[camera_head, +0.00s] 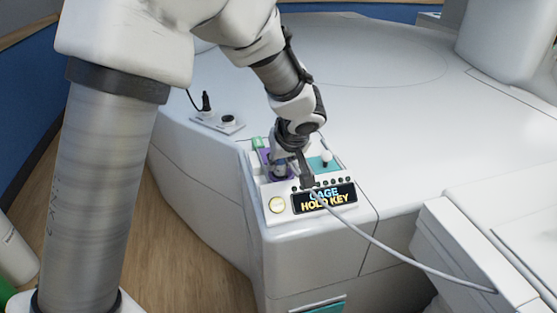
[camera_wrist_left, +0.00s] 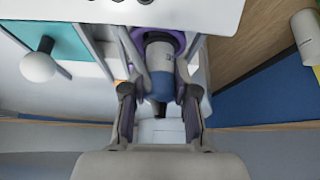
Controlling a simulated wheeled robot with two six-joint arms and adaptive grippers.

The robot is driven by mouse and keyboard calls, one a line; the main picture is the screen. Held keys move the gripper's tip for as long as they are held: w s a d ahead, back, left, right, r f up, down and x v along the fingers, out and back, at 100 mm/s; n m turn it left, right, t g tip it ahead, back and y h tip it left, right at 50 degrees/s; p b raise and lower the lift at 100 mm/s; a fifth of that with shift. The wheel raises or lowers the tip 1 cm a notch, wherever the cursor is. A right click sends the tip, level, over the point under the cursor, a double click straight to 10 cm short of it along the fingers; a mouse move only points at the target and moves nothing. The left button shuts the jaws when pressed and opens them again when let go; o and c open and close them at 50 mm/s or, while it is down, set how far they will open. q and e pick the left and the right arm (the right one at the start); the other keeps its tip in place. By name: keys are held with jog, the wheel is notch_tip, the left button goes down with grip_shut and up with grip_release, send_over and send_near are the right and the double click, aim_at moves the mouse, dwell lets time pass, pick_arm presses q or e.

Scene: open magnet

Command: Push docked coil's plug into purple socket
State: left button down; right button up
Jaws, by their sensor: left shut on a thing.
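My left gripper (camera_head: 290,158) is low over a white control panel, at its purple patch (camera_head: 265,160). In the wrist view the left gripper (camera_wrist_left: 158,95) is shut on a grey-and-blue cylindrical plug (camera_wrist_left: 160,65). The plug's far end meets the purple socket ring (camera_wrist_left: 175,40), lined up with it. How deep the plug sits is hidden. I cannot tell where the coil is. My right gripper is not in view.
A teal patch (camera_head: 331,164) with a white ball knob (camera_head: 325,155) is beside the socket. A lit display (camera_head: 324,198) reads "CAGE HOLD KEY". A grey cable (camera_head: 385,248) runs to the lower right. A grey plate (camera_head: 220,121) bears a black plug (camera_head: 206,102).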

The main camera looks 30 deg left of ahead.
pick_arm(q)
jog(key=shift+s+f, duration=0.2)
jog(key=shift+f, duration=0.05)
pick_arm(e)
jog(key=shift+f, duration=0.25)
pick_arm(q)
jog(key=c, duration=0.8)
grip_release()
jog(key=shift+a, duration=0.15)
jog(key=shift+r, duration=0.1)
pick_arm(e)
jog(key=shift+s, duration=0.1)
pick_arm(q)
jog(key=shift+s+r, duration=0.1)
jog(key=shift+r, duration=0.15)
jog(key=v, duration=0.7)
jog(key=shift+s+r, duration=0.2)
jog(key=shift+s, duration=0.2)
jog(key=shift+r, duration=0.1)
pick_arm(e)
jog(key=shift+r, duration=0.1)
